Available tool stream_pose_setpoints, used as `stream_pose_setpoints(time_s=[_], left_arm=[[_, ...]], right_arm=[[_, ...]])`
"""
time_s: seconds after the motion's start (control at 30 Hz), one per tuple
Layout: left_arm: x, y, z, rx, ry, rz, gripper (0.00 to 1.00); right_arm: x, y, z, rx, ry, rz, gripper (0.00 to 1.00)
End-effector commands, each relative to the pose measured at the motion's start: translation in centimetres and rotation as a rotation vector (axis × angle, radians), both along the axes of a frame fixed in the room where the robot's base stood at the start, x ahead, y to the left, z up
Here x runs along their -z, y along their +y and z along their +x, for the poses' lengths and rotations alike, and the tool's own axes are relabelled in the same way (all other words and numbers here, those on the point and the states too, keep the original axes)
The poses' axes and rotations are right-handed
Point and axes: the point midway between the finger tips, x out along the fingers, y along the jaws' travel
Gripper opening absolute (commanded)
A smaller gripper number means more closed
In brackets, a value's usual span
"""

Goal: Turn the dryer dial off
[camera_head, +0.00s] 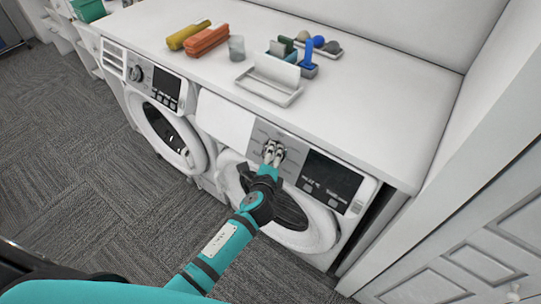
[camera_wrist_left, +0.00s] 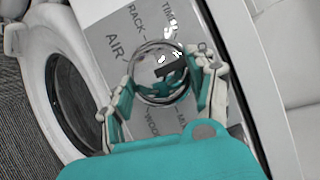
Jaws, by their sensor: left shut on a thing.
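The dryer (camera_head: 318,232) is the white machine on the right, under the counter, with a round door and a dark display (camera_head: 331,181). Its round dial (camera_wrist_left: 160,60) is metallic with a dark bar across it; printed words such as AIR, RACK and TIME surround it. My left gripper (camera_head: 272,152) is at the control panel and hides most of the dial in the head view. In the left wrist view its two fingers (camera_wrist_left: 168,80) sit on either side of the dial, shut on it. My right gripper is not in view.
A washing machine (camera_head: 168,130) stands to the left. The white counter (camera_head: 375,110) above holds a yellow item (camera_head: 187,36), an orange item (camera_head: 207,40), a cup (camera_head: 236,48) and white trays (camera_head: 268,90). White drawers (camera_head: 478,262) are at right; carpet (camera_head: 75,150) lies clear at left.

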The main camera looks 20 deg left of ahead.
Motion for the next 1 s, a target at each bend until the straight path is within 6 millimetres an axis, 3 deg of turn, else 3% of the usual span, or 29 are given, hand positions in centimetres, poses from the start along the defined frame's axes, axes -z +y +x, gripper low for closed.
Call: stream_pose_setpoints(time_s=[0.4, 0.43, 0.6, 1.0], left_arm=[[0.08, 0.09, -0.02, -0.005, 0.003, -0.005, 0.24], [0.09, 0.09, -0.02, -0.005, 0.003, -0.005, 0.58], [0.06, 0.07, -0.01, -0.004, 0.003, -0.005, 0.8], [-0.19, -0.09, -0.79, -0.003, 0.002, -0.006, 0.81]], right_arm=[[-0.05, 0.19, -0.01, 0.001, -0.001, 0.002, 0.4], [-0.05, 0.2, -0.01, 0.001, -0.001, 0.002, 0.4], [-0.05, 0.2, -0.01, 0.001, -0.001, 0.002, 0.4], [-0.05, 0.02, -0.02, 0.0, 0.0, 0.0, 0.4]])
